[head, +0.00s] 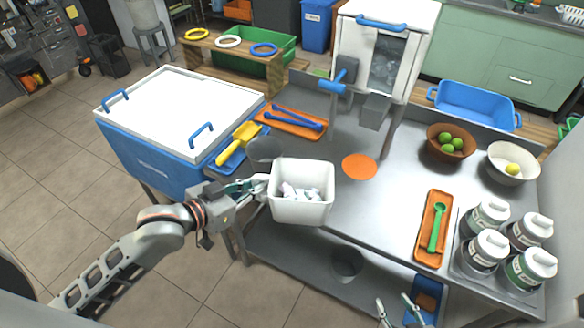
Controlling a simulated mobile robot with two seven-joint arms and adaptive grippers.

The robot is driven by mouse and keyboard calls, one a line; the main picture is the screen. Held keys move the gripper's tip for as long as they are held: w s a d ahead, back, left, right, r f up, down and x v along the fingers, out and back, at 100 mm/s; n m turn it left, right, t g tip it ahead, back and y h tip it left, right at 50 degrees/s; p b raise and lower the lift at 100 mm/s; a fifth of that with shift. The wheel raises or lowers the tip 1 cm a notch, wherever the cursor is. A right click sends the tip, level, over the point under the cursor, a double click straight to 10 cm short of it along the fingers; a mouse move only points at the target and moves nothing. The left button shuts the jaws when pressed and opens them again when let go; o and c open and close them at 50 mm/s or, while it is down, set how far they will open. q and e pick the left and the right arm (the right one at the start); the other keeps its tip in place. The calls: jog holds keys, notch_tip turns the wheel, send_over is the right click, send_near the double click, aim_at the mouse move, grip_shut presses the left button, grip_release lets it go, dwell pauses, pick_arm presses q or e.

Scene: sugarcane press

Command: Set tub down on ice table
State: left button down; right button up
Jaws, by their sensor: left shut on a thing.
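A white square tub (299,211) holds several pale white and pinkish lumps. My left gripper (262,187) is shut on the tub's left side at the rim. The tub is upright in front of the steel table (345,211), overlapping its front edge in the head view; I cannot tell its exact height above the table. My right gripper (395,303) shows only its fingertips at the bottom edge, spread apart and empty, low in front of the table.
A blue cooler (150,158) with white lid stands left. On the table are a yellow scoop (240,139), orange tray with blue tongs (290,122), grey cup (265,149), orange disc (359,166), bowls and jars. Bare steel lies around the disc.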

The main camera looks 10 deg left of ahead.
aim_at(286, 159)
pick_arm(q)
jog(key=w+d, duration=0.2)
jog(key=w, duration=0.1)
jog(key=w+d, duration=0.2)
jog(key=w, duration=0.1)
jog(key=w+d, duration=0.1)
jog(key=w, duration=0.3)
jog(key=shift+w+d+r, duration=0.1)
jog(key=shift+d, duration=0.3)
jog(key=shift+f+p, duration=0.3)
jog(key=shift+f, duration=1.5)
jog(key=c, duration=2.4)
grip_release()
jog(key=shift+f, duration=0.15)
jog(key=shift+o, duration=0.2)
